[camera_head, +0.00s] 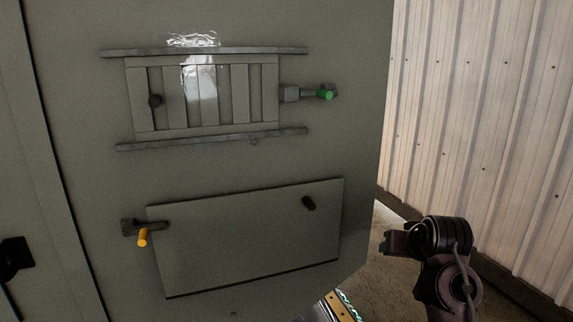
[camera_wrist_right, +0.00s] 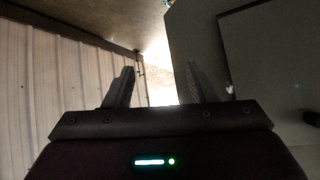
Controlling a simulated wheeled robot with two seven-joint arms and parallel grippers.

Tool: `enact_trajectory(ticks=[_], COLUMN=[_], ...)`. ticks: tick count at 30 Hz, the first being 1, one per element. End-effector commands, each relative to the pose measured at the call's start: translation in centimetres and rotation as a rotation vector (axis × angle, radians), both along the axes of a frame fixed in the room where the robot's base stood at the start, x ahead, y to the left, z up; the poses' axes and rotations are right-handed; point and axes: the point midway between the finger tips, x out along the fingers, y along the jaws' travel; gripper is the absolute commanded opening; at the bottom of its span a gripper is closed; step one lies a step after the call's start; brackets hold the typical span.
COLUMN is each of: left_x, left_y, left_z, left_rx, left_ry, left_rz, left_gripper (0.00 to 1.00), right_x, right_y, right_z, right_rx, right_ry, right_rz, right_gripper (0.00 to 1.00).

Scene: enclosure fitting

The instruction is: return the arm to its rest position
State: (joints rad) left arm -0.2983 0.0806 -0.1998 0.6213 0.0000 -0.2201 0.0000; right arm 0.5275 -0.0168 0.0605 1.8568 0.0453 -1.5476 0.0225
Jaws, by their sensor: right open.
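My right arm shows at the lower right of the head view, with its gripper end (camera_head: 398,241) to the right of the enclosure and apart from it. In the right wrist view my right gripper (camera_wrist_right: 160,84) is open, with its two fingers spread and nothing between them. The grey enclosure (camera_head: 260,170) fills most of the head view, and its edge also shows at the right of the wrist view (camera_wrist_right: 200,45). My left gripper is not in view.
The enclosure carries a slatted vent panel (camera_head: 240,92) between two rails, a green-tipped latch (camera_head: 326,94), a lower flat panel (camera_head: 245,240) with a dark knob (camera_head: 309,203), and an orange-tipped latch (camera_head: 142,237). A corrugated wall (camera_head: 480,120) stands at the right. Floor shows between them.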

Motion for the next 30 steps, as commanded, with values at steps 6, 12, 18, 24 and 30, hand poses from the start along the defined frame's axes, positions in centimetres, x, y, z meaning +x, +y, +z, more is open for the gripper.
enact_trajectory(ticks=[6,12,18,24,30], left_x=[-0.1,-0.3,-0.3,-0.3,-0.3], left_y=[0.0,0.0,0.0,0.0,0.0], left_z=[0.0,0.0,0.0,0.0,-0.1], left_rx=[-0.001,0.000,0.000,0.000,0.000], left_ry=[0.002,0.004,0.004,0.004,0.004], left_rz=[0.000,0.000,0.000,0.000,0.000], left_gripper=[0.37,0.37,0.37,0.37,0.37], right_x=[-8.9,-17.9,-24.0,-28.5,-32.0], right_y=[1.1,2.6,3.8,4.7,5.5], right_z=[-11.2,-17.5,-20.1,-21.2,-22.2], right_rx=[-0.085,-0.130,-0.145,-0.148,-0.145], right_ry=[0.176,0.318,0.409,0.472,0.528], right_rz=[0.058,0.132,0.189,0.234,0.272], right_gripper=[0.51,0.51,0.51,0.51,0.51])
